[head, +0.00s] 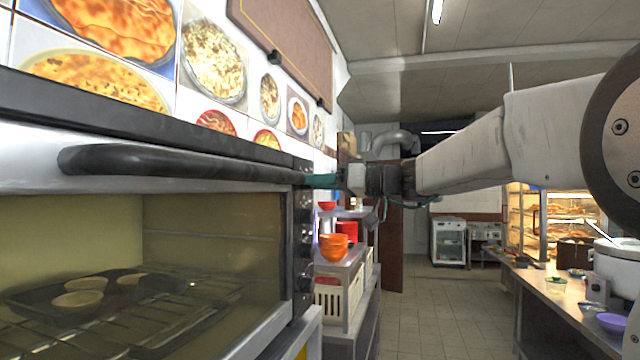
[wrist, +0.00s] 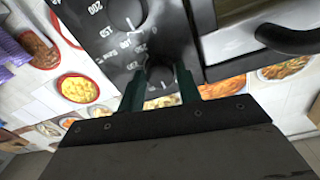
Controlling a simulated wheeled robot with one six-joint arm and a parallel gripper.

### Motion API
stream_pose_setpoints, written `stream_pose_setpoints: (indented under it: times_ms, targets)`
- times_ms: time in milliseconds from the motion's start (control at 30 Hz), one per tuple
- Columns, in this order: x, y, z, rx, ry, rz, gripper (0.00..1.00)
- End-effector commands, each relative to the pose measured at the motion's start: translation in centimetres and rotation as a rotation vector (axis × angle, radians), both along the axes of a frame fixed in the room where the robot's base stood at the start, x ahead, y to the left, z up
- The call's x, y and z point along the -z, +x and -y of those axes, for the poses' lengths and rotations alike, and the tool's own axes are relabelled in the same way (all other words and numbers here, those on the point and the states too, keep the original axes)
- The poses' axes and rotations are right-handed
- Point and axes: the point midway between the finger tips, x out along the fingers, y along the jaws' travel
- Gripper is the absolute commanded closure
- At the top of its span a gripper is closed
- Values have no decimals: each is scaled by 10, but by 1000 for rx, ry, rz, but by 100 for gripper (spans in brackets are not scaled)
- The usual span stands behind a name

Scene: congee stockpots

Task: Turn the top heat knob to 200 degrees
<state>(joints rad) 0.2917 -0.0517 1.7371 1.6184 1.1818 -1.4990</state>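The oven's dark control panel (head: 303,240) is seen nearly edge-on in the head view, right of the glass door. In the wrist view the panel (wrist: 95,45) shows white numbers and two round knobs. The end knob (wrist: 160,76), nearest the panel's edge, appears to be the top heat knob. My gripper (wrist: 160,72) has its two green fingers on either side of this knob, with small gaps visible. A second knob (wrist: 126,12) with a light pointer lies beyond it. In the head view my gripper (head: 318,181) is at the panel's upper part. The end knob's pointer setting is unclear.
The oven handle (head: 170,163) runs along the door top, close left of my gripper. Orange bowls (head: 335,246) stand on a shelf right of the oven. A counter (head: 560,310) is at the right. The tiled floor (head: 440,310) between is clear.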

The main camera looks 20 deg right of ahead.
Motion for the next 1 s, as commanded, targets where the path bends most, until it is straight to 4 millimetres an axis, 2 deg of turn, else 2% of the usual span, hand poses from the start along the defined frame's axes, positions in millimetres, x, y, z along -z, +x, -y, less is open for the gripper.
stream_pose_setpoints:
  times_ms: [33, 67, 100, 567, 1000]
  targets:
    - [0, 0, 0, 0, 0, 0, 80]
    - [0, 0, 0, 0, 0, 0, 89]
    - [0, 0, 0, 0, 0, 0, 92]
    - [0, 0, 0, 1, 54, -77, 92]
    - [0, 0, 0, 2, 275, -381, 91]
